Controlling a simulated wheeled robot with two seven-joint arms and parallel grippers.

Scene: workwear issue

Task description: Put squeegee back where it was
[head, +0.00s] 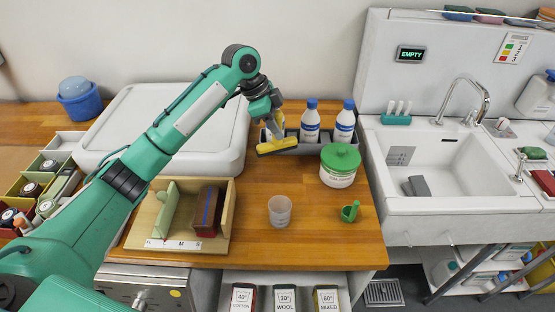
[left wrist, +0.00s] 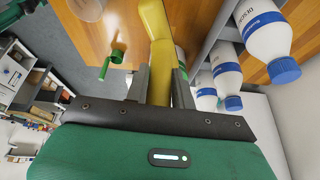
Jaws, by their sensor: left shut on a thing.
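My left gripper (head: 272,124) reaches over the wooden counter and is shut on the yellow squeegee (head: 278,146). The squeegee's yellow bar hangs below the jaws, in front of the left part of a grey bottle caddy (head: 312,149). I cannot tell whether it touches the caddy. In the left wrist view the yellow squeegee (left wrist: 161,85) sits between the two grey fingers (left wrist: 160,88). White bottles with blue caps (head: 310,121) stand in the caddy; one is partly hidden behind my gripper. My right gripper is not in view.
A white tub with a green lid (head: 340,164) stands close to the caddy's front right. A clear cup (head: 280,211), a green scoop (head: 349,211) and a wooden tray (head: 146,230) are nearer the front. A large white bin lid (head: 125,110) lies left; a sink (head: 450,172) is right.

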